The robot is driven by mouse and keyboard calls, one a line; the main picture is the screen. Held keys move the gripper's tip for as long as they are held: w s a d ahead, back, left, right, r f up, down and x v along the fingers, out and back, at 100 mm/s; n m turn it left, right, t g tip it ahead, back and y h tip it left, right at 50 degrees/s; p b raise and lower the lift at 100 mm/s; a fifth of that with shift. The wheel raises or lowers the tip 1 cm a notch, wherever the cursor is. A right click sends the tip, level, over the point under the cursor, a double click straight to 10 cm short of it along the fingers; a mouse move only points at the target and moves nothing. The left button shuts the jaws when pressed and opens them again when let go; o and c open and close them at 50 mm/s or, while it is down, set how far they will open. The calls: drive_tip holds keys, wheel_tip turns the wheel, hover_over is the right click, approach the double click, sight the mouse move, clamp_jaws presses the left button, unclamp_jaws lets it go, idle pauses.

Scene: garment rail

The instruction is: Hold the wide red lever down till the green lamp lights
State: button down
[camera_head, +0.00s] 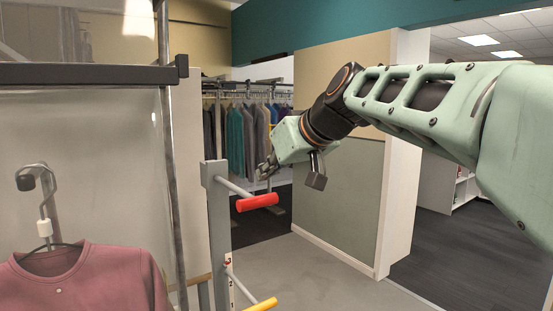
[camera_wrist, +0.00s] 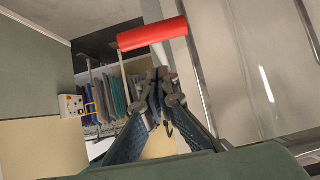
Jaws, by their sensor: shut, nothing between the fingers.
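The wide red lever (camera_head: 257,202) is a red cylinder on a grey bar, sticking out to the right from a grey upright post (camera_head: 217,225). It also shows near the top of the wrist view (camera_wrist: 152,34). My gripper (camera_head: 267,168) is above the red lever in the head view and apart from it. In the wrist view my gripper (camera_wrist: 160,86) has its fingertips together, with nothing between them, and the lever appears beyond them. I can make out no lit green lamp.
A yellow-ended lever (camera_head: 262,304) sits lower on the same post. A mauve shirt (camera_head: 85,282) hangs at left near glass and metal bars. A small box with red spots (camera_wrist: 72,105) shows in the wrist view. Hanging clothes (camera_head: 238,132) are behind. Grey floor at right is clear.

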drive_tip(key=shift+w+a+f, duration=0.15)
drive_tip(key=shift+w+f, duration=0.05)
drive_tip(key=shift+f, duration=0.85)
drive_tip(key=shift+w+a+f, duration=0.1)
drive_tip(key=shift+w+f, duration=0.1)
drive_tip(key=shift+f, duration=0.8)
wheel_tip(320, 180, down, 15)
drive_tip(key=w+t+y+b, duration=0.1)
drive_tip(key=t+y+b, duration=0.1)
drive_tip(key=b, duration=2.9)
drive_tip(key=shift+w+a+t, duration=0.15)
drive_tip(key=shift+a+t, duration=0.3)
drive_tip(key=shift+t, duration=0.25)
